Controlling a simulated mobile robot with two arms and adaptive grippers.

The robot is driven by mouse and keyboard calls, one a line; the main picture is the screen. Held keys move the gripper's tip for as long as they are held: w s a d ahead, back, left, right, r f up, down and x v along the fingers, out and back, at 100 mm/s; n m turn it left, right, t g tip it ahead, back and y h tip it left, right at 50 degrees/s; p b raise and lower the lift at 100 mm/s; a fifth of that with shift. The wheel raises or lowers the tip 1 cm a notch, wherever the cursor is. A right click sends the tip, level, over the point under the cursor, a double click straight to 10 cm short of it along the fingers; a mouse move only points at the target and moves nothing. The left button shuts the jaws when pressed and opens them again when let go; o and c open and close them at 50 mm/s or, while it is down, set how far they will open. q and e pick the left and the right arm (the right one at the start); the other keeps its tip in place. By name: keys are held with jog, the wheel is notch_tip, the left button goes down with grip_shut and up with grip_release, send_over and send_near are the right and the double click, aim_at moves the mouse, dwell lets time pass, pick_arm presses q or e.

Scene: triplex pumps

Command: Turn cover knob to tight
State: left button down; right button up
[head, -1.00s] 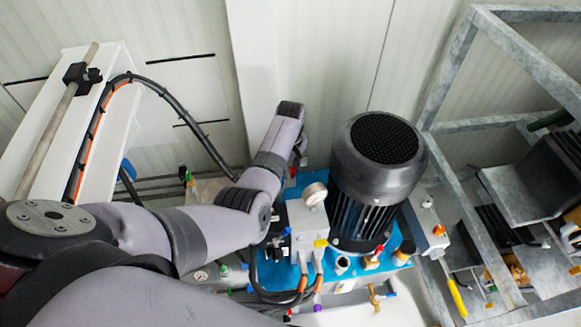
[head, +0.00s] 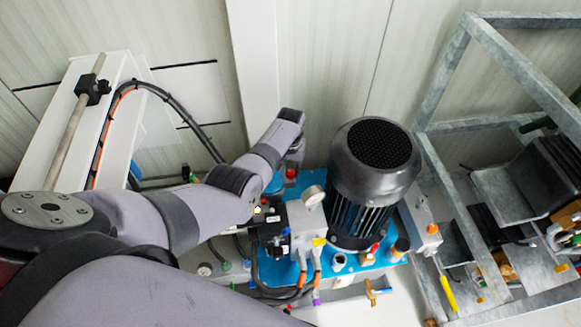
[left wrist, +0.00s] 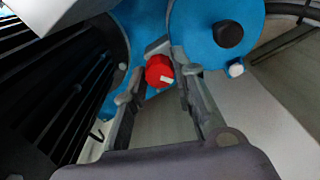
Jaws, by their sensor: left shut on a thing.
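The cover knob (left wrist: 159,70) is a small red knob with a white mark, seen in the left wrist view in front of blue round parts. It also shows as a small red spot in the head view (head: 291,173), just under the end of my left arm. My left gripper (left wrist: 158,86) has a finger on each side of the knob and is shut on it. In the head view my left gripper (head: 295,155) is mostly hidden behind its own wrist. The white mark points to the lower right in the wrist view. My right gripper is in neither view.
A large dark motor (head: 373,175) stands close to the right of my left gripper on a blue base (head: 345,264). A pressure gauge (head: 312,196) is between them. A metal frame (head: 445,85) stands at the right. Cables hang at the left.

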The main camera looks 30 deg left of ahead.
aim_at(291, 171)
pick_arm(q)
jog(key=m+p, duration=0.1)
jog(key=m, duration=0.6)
dwell(0.6)
jog(key=c, duration=1.3)
grip_release()
jog(key=shift+c, duration=0.2)
jog(key=shift+d, duration=0.1)
notch_tip(291, 171, up, 12)
